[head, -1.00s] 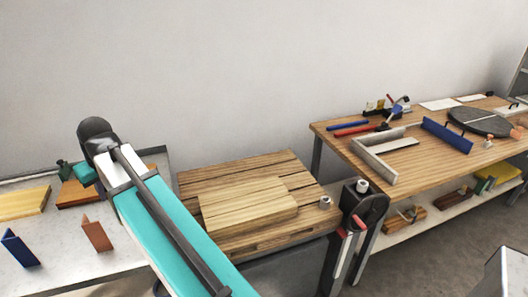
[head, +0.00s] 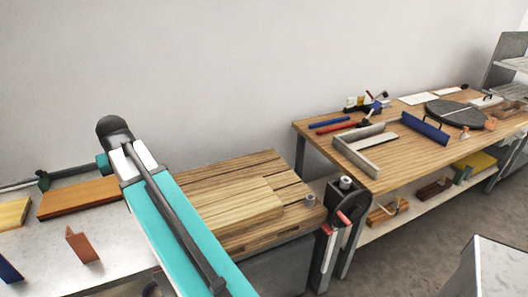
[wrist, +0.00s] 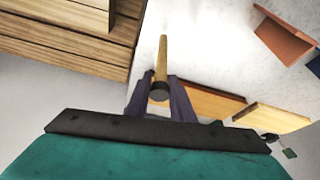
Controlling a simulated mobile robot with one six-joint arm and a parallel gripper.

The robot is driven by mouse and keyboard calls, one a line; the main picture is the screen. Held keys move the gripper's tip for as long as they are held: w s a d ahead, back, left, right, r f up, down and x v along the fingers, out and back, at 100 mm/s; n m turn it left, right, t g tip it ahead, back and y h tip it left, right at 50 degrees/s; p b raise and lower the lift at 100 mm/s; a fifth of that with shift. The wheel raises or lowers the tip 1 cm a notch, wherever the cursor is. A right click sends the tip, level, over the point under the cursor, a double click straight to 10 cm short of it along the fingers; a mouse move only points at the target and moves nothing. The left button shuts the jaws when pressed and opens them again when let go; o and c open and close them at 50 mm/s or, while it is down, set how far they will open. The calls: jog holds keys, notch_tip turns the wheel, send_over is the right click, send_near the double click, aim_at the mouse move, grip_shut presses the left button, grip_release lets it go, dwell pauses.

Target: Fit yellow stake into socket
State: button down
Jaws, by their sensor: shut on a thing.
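The yellow stake (wrist: 162,57) shows in the wrist view as a slim tan-yellow rod with a dark round end. My gripper (wrist: 160,84) is shut on it near that dark end, with dark fingers on either side. The rod's other end points up the picture, over the pale bench top. In the head view my arm hides the gripper and the stake. A small grey ring-like piece (head: 310,200) sits at the right corner of the slatted wooden bench. I cannot tell whether it is the socket.
The slatted bench (head: 270,165) carries a thick wooden board (head: 235,210). The pale bench (head: 120,255) at left holds an orange board (head: 80,197) and a brown wedge-like block (head: 82,246). A tool-covered wooden table (head: 400,170) stands right. Open floor lies in front of it.

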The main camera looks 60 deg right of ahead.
jog(key=s+d+f+m+g+h+p, duration=0.1)
jog(key=s+d+m, duration=0.35)
jog(key=d, duration=0.55)
jog(key=s+d+m+g+h+p, duration=0.15)
jog(key=s+d+m, duration=0.35)
jog(key=d, duration=0.5)
jog(key=s+d+f+m+g+p, duration=0.1)
jog(key=s+d+m+p, duration=0.15)
jog(key=s+d, duration=0.55)
jog(key=s+d+m+g+p, duration=0.1)
jog(key=s+d+m+g, duration=0.1)
jog(key=s+d+m, duration=0.4)
jog(key=s+d+f+m+g+y+p, duration=0.1)
jog(key=s+d+m, duration=0.5)
jog(key=s+d, duration=0.8)
jog(key=s+g+p, duration=0.1)
jog(key=s, duration=0.4)
jog(key=shift+s+f+p, duration=0.25)
jog(key=shift+p, duration=0.05)
jog(key=shift+y, duration=0.25)
